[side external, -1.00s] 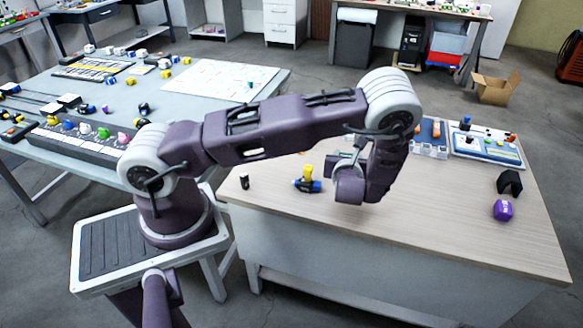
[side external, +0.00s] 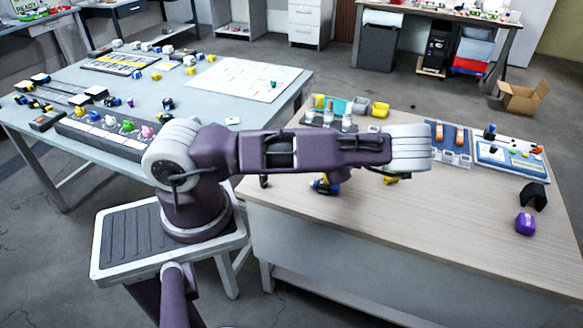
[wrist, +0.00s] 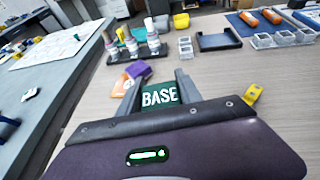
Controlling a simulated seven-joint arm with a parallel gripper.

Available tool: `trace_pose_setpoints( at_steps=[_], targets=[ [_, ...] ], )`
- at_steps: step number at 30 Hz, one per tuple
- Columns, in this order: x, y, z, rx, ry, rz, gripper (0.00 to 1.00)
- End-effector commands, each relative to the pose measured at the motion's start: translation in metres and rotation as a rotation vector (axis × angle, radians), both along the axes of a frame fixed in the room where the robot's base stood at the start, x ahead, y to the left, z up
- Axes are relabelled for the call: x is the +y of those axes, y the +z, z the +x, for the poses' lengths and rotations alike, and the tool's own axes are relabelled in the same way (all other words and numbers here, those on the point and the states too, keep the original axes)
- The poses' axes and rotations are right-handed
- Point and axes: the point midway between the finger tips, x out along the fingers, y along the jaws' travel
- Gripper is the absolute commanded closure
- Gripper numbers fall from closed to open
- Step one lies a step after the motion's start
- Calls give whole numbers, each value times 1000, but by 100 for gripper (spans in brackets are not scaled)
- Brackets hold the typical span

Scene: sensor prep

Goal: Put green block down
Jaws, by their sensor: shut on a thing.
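The green block (wrist: 160,96), marked "BASE" in white letters, sits between the two fingers of my gripper (wrist: 159,88) in the wrist view. The gripper is shut on it. The bottom of the block is hidden by the gripper body, so I cannot tell whether it touches the wooden table (wrist: 220,75). In the side external view my gripper and the green block are hidden behind my arm.
An orange block (wrist: 122,86) and a purple block (wrist: 138,70) lie just beyond the left finger. A yellow block (wrist: 252,94) is to the right. A bottle rack (wrist: 135,50), clear cups (wrist: 185,47) and a dark tray (wrist: 218,41) stand farther back. Wood between them is bare.

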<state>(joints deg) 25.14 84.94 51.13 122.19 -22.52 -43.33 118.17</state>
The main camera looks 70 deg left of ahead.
Motion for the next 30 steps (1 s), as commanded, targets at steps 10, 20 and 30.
trace_pose_setpoints(
  at_steps=[10, 20, 30],
  targets=[
    [97, 16, -84, 0, -128, -4, 100],
    [116, -9, -115, 3, -148, -5, 100],
    [116, -69, -114, 0, -146, -3, 100]
  ],
)
